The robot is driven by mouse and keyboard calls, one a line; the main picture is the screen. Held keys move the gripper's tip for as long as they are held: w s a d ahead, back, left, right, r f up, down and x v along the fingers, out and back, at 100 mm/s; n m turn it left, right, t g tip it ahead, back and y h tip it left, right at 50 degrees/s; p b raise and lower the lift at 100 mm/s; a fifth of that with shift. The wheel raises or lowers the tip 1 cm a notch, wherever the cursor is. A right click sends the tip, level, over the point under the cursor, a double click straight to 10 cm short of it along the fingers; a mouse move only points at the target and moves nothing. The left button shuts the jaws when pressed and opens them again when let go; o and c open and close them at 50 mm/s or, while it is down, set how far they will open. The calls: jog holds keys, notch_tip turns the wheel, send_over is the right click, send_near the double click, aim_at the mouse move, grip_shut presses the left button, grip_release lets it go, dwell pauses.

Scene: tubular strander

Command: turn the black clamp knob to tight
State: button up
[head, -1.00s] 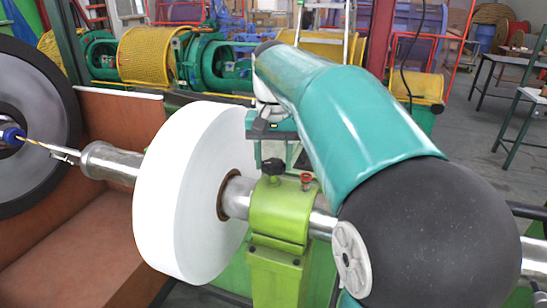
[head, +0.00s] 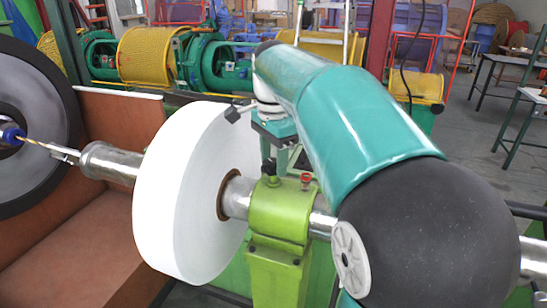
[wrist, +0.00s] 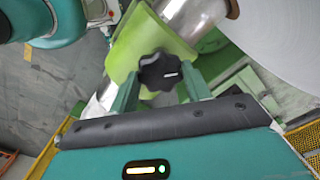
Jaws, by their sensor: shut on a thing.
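The black clamp knob (wrist: 160,71) is a lobed star shape with a small pale mark on one lobe, on the light green clamp (wrist: 155,40) around the metal shaft. In the wrist view the two green fingers of my gripper (wrist: 161,88) stand on either side of it, shut on it. In the head view my gripper (head: 269,166) reaches down from above to the top of the clamp (head: 280,213). The fingers hide most of the knob there. I cannot tell how tight the knob is.
A big white reel (head: 185,195) sits on the shaft (head: 238,196) close left of the clamp. A small red knob (head: 306,178) stands on the clamp's right side. Yellow mesh guards (head: 148,55) and green machinery are behind.

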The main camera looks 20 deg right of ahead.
aim_at(273, 163)
jog(key=m, duration=0.5)
jog(key=shift+m, duration=0.3)
jog(key=m, duration=0.4)
jog(key=shift+m, duration=0.3)
jog(key=o, duration=1)
jog(key=shift+r, duration=0.1)
notch_tip(273, 163, up, 14)
jog(key=shift+f, duration=0.2)
